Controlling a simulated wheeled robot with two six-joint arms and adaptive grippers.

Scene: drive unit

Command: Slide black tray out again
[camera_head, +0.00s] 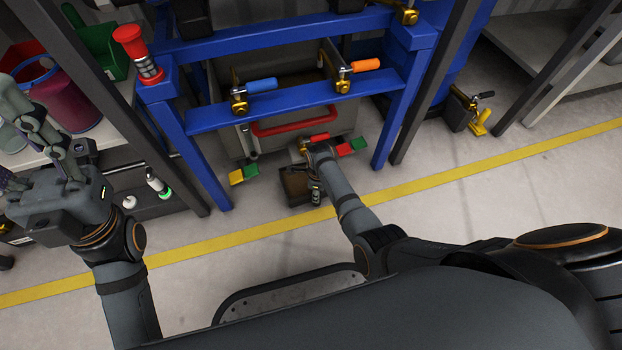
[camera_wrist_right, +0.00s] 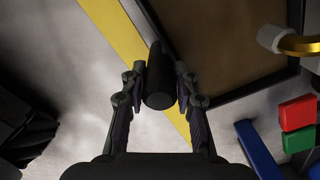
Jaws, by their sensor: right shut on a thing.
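The black tray (camera_head: 293,183) sits low at the foot of the blue frame (camera_head: 290,109), partly out in front of it. In the right wrist view its dark rim (camera_wrist_right: 255,92) surrounds a brown floor. My right gripper (camera_head: 315,188) is at the tray's front. In the right wrist view my right gripper (camera_wrist_right: 160,85) is shut on the tray's black cylindrical handle (camera_wrist_right: 160,88), with a finger on each side. The tray's rear part is hidden. My left gripper (camera_head: 22,105) is raised at the far left, its fingers apart and empty.
A grey box with a red handle (camera_head: 295,121) stands above the tray inside the frame. Clamps with blue (camera_head: 261,85) and orange (camera_head: 366,65) handles sit on the frame. Green and yellow blocks (camera_head: 243,174) lie left of the tray. Floor in front is clear around a yellow line.

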